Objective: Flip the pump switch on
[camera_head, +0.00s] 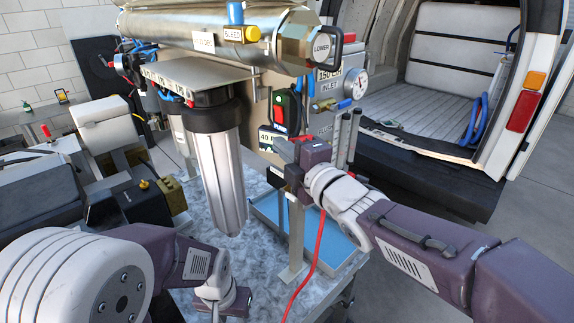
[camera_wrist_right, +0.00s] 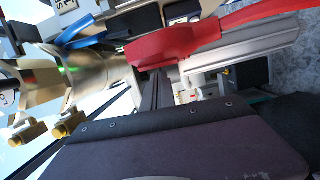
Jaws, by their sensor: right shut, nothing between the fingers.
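The pump switch (camera_head: 285,110) is a dark upright box with a red and green face, on the front of the equipment stand in the head view. My right gripper (camera_head: 282,166) is below it and apart from it, with its fingers shut and empty. In the right wrist view its dark fingers (camera_wrist_right: 154,92) lie just under a red piece (camera_wrist_right: 172,44) with a red cable. I cannot tell whether they touch it. I cannot make out the switch in the wrist view. My left gripper (camera_head: 226,300) is low at the front, its jaws unclear.
A silver filter housing (camera_head: 218,175) hangs left of the switch. A steel membrane tube (camera_head: 285,38) lies above, and a pressure gauge (camera_head: 354,83) is to the right. A blue tray (camera_head: 330,240) is below. The red cable (camera_head: 312,262) hangs in front of the stand.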

